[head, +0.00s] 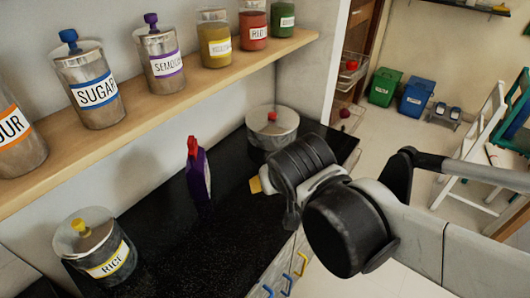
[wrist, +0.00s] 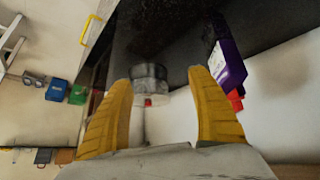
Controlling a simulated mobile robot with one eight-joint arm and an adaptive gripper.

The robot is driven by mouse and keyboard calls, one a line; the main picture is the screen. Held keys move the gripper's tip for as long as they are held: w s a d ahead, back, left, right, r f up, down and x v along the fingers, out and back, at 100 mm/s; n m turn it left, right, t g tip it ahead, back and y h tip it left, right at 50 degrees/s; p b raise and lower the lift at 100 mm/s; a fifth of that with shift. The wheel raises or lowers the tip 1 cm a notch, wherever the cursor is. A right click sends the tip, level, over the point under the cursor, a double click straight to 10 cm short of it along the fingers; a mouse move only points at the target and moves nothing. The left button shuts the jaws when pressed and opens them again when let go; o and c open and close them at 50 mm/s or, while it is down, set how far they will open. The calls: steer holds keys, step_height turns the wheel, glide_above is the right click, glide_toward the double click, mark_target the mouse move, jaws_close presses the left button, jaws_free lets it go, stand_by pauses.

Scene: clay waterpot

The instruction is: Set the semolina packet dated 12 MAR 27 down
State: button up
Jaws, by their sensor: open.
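A purple packet (head: 203,182) with a white label and a red clip (head: 193,146) on top stands upright on the black counter (head: 150,220). I cannot read any date on it. My gripper (head: 257,185) is to the right of the packet, apart from it, with yellow fingertips pointing left. In the wrist view, which is upside down, my gripper (wrist: 163,100) has its fingers spread with nothing held between them. The packet (wrist: 231,60) is beyond the right finger there, outside the gap.
A steel canister with a red knob (head: 272,130) stands at the back of the counter. A RICE canister (head: 95,255) stands at the near left. The shelf (head: 160,98) above holds SUGAR (head: 93,90), a semolina canister (head: 160,60) and several jars. Free counter lies around the packet.

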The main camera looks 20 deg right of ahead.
steer(key=shift+n+y, duration=0.3)
steer(key=shift+y, duration=0.3)
steer(key=s, duration=0.1)
steer(key=s+d, duration=0.1)
steer(key=s, duration=0.1)
steer(key=s+r, duration=0.1)
steer(key=s, duration=0.1)
steer(key=shift+s+d+r, duration=0.1)
steer(key=shift+d, duration=0.05)
stand_by(0.4)
